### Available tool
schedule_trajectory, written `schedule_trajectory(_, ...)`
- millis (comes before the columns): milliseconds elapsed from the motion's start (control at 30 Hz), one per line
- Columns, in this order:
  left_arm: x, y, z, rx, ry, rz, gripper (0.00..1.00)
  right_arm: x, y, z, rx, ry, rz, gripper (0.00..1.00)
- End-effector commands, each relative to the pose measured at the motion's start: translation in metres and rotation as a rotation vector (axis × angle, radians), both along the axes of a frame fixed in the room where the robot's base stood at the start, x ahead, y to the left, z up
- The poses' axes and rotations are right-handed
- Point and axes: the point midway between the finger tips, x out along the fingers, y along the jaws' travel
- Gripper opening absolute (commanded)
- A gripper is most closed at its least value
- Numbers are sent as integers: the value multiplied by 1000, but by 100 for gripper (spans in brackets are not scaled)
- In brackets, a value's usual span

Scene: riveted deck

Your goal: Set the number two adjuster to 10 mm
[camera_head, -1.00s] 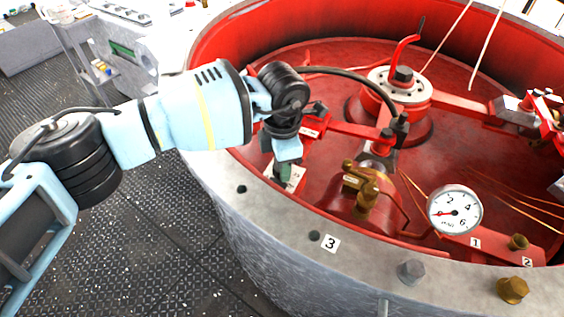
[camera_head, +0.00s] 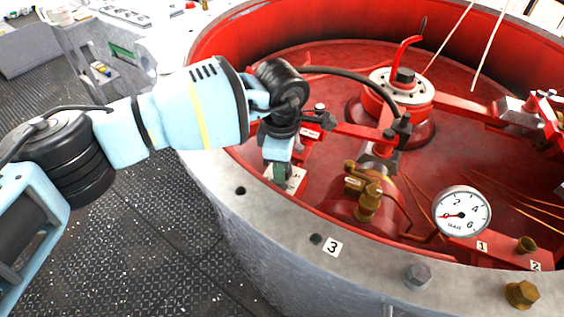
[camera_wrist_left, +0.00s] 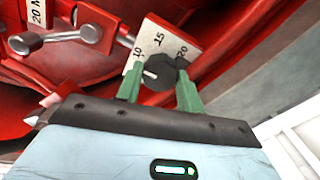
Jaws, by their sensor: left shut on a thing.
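A black adjuster knob (camera_wrist_left: 158,72) with a white pointer mark sits at a white scale plate (camera_wrist_left: 150,42) marked 10, 15 and 20 in the left wrist view. The pointer mark is on the knob's left side, roughly toward the 10 side; its exact reading I cannot tell. My left gripper (camera_wrist_left: 160,85) has its green fingers on either side of the knob and is shut on it. In the head view my left gripper (camera_head: 278,176) reaches down to the plate (camera_head: 297,180) inside the red tub; the knob is hidden there. No number for this adjuster is readable.
A metal lever (camera_wrist_left: 60,38) beside a 20 M label lies left of the scale plate. A brass valve (camera_head: 369,200), a pressure gauge (camera_head: 461,213) and a red-handled fitting (camera_head: 401,85) stand nearby. The grey tub rim (camera_head: 275,220) carries bolts and a 3 label (camera_head: 332,247).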

Motion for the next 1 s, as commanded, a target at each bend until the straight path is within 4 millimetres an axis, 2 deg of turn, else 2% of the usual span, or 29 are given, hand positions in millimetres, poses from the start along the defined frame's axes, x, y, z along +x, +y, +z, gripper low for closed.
schedule_trajectory(267, 0, 0, 0, 1, 0, 1, 15, -1, 0, 0, -1, 3, 0, 40)
schedule_trajectory(300, 0, 0, 0, 1, 0, 2, 43, -2, 0, 0, -1, 3, 0, 40)
schedule_trajectory(433, 0, 0, 0, 1, 0, 2, 59, -2, 0, 0, -1, 3, 0, 40)
schedule_trajectory(767, 0, 0, 3, 0, -1, 2, 59, -2, 0, 0, -1, 3, 0, 40)
schedule_trajectory(1000, 0, 0, 35, -1, -4, 2, 59, -2, 0, 0, -1, 4, 0, 40)
